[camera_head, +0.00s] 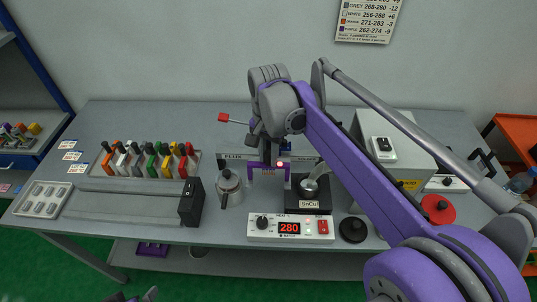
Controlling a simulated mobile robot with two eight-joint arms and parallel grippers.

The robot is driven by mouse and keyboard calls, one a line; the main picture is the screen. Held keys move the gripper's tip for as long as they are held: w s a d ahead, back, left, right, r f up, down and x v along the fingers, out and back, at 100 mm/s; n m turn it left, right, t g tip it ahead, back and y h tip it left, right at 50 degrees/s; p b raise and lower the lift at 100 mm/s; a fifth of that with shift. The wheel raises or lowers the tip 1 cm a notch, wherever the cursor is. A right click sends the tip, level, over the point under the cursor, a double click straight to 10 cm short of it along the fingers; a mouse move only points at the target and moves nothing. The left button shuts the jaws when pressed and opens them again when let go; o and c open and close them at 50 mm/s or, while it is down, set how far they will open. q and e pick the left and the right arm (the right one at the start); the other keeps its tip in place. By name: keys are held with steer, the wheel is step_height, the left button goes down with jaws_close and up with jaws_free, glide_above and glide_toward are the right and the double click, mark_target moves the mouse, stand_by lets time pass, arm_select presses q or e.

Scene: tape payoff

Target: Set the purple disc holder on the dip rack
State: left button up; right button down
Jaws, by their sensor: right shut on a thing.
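My right gripper (268,163) reaches in from the right over the middle of the bench, its jaws low by the FLUX station.
A row of coloured holders (150,160) stands at the left. A metal pot (229,188), a SnCu solder pot (312,188) and a heater showing 280 (290,227) are close to the gripper. A black box (191,202) stands left of the metal pot.

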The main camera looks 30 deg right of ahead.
arm_select(q)
steer(key=shift+f, duration=0.15)
arm_select(e)
steer(key=shift+f, duration=0.25)
steer(key=c, duration=0.6)
jaws_free()
steer(key=o, duration=0.6)
steer(key=shift+c, duration=0.2)
steer(key=shift+r, duration=0.1)
steer(key=shift+r+p, duration=1.65)
steer(key=shift+r, duration=1.85)
arm_select(q)
steer(key=shift+t, duration=0.3)
steer(key=r, duration=0.1)
steer(key=w+r, duration=0.1)
steer(key=r, duration=0.1)
steer(key=w+r, duration=0.1)
steer(key=r, duration=0.1)
steer(key=shift+w+r, duration=0.1)
steer(key=shift+w, duration=0.15)
steer(key=shift+s, duration=0.1)
